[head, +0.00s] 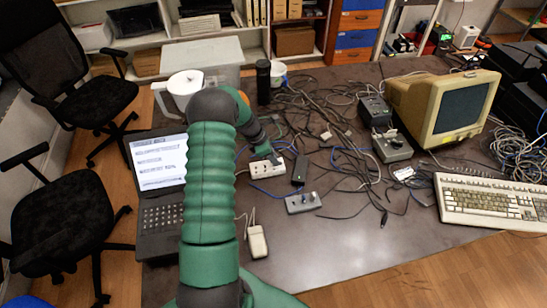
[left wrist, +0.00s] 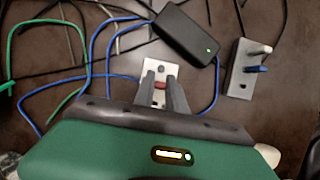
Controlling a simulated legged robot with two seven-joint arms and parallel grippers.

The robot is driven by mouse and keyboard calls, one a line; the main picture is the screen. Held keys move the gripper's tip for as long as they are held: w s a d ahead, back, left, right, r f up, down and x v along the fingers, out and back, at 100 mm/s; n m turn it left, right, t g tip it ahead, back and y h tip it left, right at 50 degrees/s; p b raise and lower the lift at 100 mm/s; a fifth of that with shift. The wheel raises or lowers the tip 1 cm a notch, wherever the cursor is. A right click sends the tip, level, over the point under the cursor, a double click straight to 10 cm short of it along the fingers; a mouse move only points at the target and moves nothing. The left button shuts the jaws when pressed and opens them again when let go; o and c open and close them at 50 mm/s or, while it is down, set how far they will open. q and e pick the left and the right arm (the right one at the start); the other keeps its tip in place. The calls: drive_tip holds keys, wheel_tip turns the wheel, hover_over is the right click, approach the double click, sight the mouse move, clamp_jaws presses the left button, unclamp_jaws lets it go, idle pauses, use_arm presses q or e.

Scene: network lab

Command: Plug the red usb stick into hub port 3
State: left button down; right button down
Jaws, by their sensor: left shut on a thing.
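My left gripper (head: 272,157) reaches down over the white hub (head: 262,171) in the middle of the table. In the left wrist view its two fingers (left wrist: 162,88) are shut on the red usb stick (left wrist: 160,86), and only a small red piece shows between them. The white hub (left wrist: 160,68) lies directly beneath, partly hidden by the fingers. I cannot tell whether the stick touches the hub or sits in a port, and no port numbers are readable. My right gripper is in neither view.
A black adapter (left wrist: 187,33) with a green light lies beside the hub. A grey block (left wrist: 245,68) holds a white and a blue stick. Tangled cables surround the hub.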

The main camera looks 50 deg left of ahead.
use_arm(q)
drive_tip(key=shift+f, duration=0.35)
drive_tip(key=c, duration=1.3)
unclamp_jaws()
drive_tip(key=v, duration=1.6)
drive_tip(key=shift+s+a+r, duration=0.25)
drive_tip(key=shift+r, duration=0.05)
drive_tip(key=shift+d, duration=0.1)
